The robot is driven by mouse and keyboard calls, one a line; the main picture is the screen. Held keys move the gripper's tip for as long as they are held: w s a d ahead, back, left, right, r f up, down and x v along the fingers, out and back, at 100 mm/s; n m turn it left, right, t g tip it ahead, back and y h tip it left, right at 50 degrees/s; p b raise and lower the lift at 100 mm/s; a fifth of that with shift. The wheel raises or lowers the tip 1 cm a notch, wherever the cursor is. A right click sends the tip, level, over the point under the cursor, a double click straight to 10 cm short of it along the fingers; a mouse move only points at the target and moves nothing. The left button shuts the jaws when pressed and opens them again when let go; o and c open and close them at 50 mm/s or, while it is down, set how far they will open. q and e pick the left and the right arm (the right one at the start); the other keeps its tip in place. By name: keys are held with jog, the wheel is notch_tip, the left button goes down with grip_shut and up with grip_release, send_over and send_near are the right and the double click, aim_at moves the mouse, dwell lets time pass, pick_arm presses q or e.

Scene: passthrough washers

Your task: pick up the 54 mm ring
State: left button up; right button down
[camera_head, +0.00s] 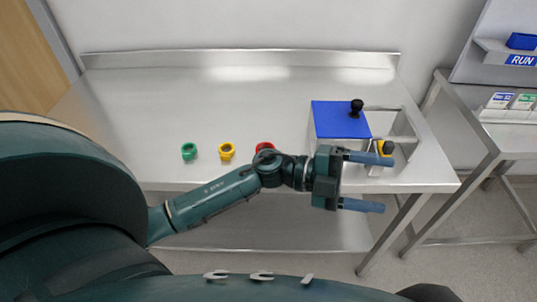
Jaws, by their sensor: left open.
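Three small rings sit in a row near the front edge of the steel table: a green ring (189,151), a yellow ring (227,151) and a red ring (265,147). The red one is partly hidden behind my left wrist. No size marking can be read, so I cannot tell which ring is the 54 mm one. My left gripper (386,184) is open, with its two blue fingers pointing right and nothing between them. It shows at the table's front edge, to the right of the rings. My right gripper is not in view.
A blue-topped box (338,119) with a black knob (356,106) and a metal frame stands at the table's right end. A yellow and black part (384,148) shows beside it, behind my upper finger. The table (210,95) is clear behind the rings. Another bench stands right.

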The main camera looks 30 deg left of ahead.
pick_arm(q)
jog(key=a+f+m+g+y, duration=0.1)
jog(key=f+m+g+y, duration=0.1)
jog(key=m+g+y, duration=0.15)
jog(key=r+g+y, duration=0.1)
jog(key=r+y, duration=0.1)
jog(key=y, duration=1.4)
send_over(265, 146)
jog(key=s+d, duration=0.2)
notch_tip(265, 146, down, 7)
jog(key=shift+f, duration=0.1)
jog(key=shift+w+a+f+p, duration=0.1)
jog(key=shift+a+f+p, duration=0.15)
jog(key=shift+f, duration=1.25)
jog(key=shift+a+f+p, duration=0.15)
jog(key=shift+f+p, duration=0.1)
jog(key=shift+f, duration=1.25)
jog(key=shift+c, duration=0.3)
jog(key=c, duration=1)
